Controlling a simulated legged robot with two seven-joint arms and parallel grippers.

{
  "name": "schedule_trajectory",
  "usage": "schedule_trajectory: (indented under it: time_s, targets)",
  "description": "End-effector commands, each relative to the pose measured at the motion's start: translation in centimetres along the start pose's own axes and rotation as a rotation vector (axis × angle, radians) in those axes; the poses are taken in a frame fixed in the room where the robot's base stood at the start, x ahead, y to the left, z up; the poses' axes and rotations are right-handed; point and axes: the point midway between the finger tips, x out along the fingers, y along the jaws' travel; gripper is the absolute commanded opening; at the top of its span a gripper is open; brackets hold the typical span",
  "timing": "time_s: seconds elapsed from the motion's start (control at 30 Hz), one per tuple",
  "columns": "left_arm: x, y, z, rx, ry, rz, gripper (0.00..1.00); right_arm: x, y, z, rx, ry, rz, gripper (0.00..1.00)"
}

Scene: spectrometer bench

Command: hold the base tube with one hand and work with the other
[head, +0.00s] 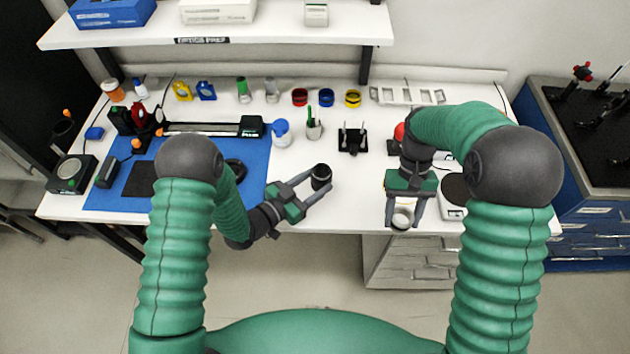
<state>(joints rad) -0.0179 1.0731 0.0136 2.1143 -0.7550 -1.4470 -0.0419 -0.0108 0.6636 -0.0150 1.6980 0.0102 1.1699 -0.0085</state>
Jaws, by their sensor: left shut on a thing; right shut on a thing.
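A short black tube (321,174), likely the base tube, is in my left gripper (322,180) near the table's front middle. The jaws are shut around its sides, and its round open end faces up. My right gripper (404,222) points down at the table's front edge, to the right of the tube. It is shut on a small pale round piece (402,218) with a ring-like rim. The two held pieces are well apart. I cannot tell how high either is above the table.
A blue mat (255,180) with instruments covers the left of the white table. A black stand (352,138) with two upright prongs is behind the grippers. Red (300,97), blue (326,97) and yellow (352,98) rings lie further back. The table between the grippers is clear.

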Motion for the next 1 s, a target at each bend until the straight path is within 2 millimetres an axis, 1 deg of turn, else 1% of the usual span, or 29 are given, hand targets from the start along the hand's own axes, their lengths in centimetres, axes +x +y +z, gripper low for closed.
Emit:
schedule_trajectory:
  time_s: [1.0]
  targets:
    - [0.5,0.0,3.1,0.000,0.001,0.000,0.00,2.6,0.0,-1.1,0.000,0.000,0.000,0.10]
